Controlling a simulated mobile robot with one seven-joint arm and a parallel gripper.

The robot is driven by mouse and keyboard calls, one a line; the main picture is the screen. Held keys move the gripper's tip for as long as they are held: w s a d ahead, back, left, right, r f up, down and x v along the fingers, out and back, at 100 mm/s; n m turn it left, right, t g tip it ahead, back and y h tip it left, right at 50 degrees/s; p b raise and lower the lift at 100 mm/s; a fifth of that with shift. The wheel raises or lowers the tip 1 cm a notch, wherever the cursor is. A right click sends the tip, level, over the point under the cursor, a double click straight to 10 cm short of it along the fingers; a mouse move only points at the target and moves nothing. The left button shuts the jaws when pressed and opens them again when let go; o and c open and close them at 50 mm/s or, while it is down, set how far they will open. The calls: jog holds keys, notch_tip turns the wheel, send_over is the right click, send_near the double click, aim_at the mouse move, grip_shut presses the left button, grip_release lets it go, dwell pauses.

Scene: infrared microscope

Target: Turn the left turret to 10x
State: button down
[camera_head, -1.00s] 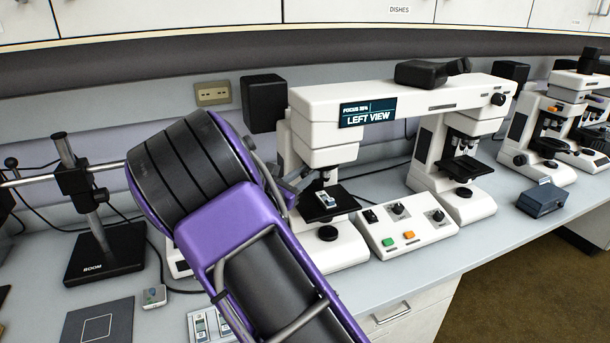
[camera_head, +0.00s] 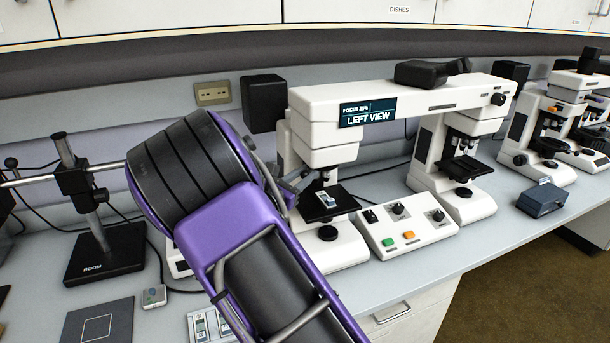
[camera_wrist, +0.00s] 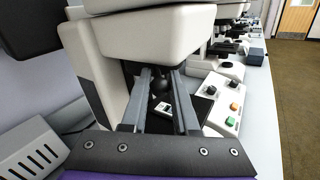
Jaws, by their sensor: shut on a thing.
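The left microscope head (camera_head: 322,150) is white and stands at the left end of a long white bridge. Its dark left turret (camera_wrist: 160,86) hangs under the head, above the black stage; it is small and partly hidden in the head view. My gripper (camera_wrist: 161,78) reaches under the head from the left, with its two grey fingers on either side of the turret, shut on it. In the head view my gripper (camera_head: 300,181) is mostly hidden behind my purple wrist. The objective markings are too small to read.
A slide (camera_head: 327,200) lies on the black stage (camera_head: 345,201) close below the fingers. A control box (camera_head: 408,234) with knobs and green and orange buttons stands to the right. A display (camera_head: 368,113) reads LEFT VIEW. A boom stand (camera_head: 105,252) is at the left.

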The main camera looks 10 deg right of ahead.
dwell(0.4)
jog(key=shift+s+d, duration=0.5)
jog(key=shift+d, duration=0.25)
jog(key=shift+s+d, duration=0.25)
jog(key=shift+d, duration=0.25)
jog(key=c, duration=0.7)
grip_release()
jog(key=shift+d, duration=0.15)
jog(key=shift+a, duration=0.2)
jog(key=v, duration=1.7)
jog(key=shift+a+r, duration=0.1)
jog(key=shift+a, duration=0.1)
